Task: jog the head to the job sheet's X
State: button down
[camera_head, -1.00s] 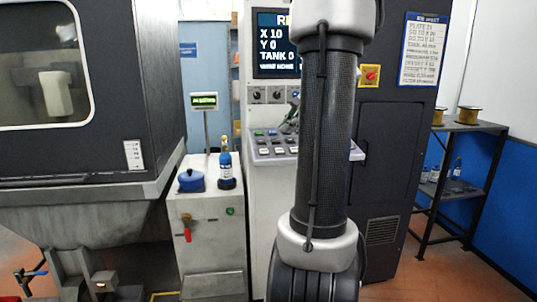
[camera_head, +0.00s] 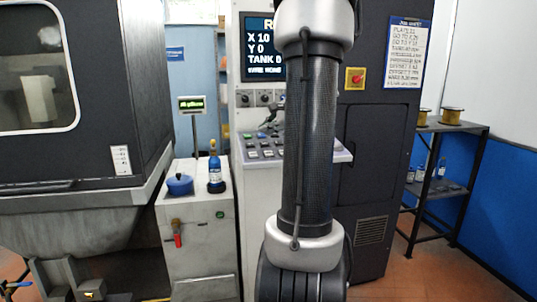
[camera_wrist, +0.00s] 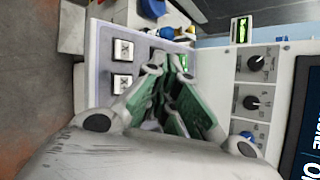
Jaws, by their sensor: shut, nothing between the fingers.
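The machine screen (camera_head: 262,60) in the head view reads X 10, Y 0 and TANK 0, with its right side cut off by my arm. The job sheet (camera_head: 406,52) hangs on the dark cabinet; it has GO TO X and GO TO Y lines, but their numbers are too blurred to read surely. The key panel (camera_head: 262,153) slopes out below the screen, partly behind my arm. In the wrist view, my gripper (camera_wrist: 174,66) is shut and empty in front of the panel. Two white keys (camera_wrist: 122,66) show left of the fingers; any key behind the fingertips is mostly hidden.
Knobs (camera_wrist: 253,102) sit on the panel face right of my gripper. A red stop knob (camera_head: 356,79) is on the cabinet. A blue pot (camera_head: 179,185) and a blue bottle (camera_head: 215,176) stand on the white cabinet. A shelf (camera_head: 446,188) stands right, with open floor before it.

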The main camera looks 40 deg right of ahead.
aim_at(267, 155)
jog(key=shift+w+d+f, duration=0.1)
jog(key=shift+w+f, duration=0.05)
jog(key=shift+f, duration=0.75)
jog(key=shift+w+d+f, duration=0.1)
jog(key=shift+w+f, duration=0.05)
jog(key=shift+f, duration=0.75)
jog(key=shift+w+d+f, duration=0.1)
jog(key=shift+w+f, duration=0.05)
jog(key=shift+f, duration=0.75)
jog(key=shift+f, duration=0.1)
jog(key=shift+w+f, duration=0.1)
jog(key=shift+f, duration=0.2)
jog(key=shift+d+f, duration=0.1)
jog(key=shift+f, duration=0.25)
jog(key=shift+r, duration=0.75)
jog(key=shift+s+a+r, duration=0.1)
jog(key=shift+s+r, duration=0.1)
jog(key=shift+r, duration=0.65)
jog(key=shift+s+a+r, duration=0.15)
jog(key=shift+r, duration=0.65)
jog(key=shift+s+a+r, duration=0.1)
jog(key=shift+s+r, duration=0.1)
jog(key=shift+r, duration=0.65)
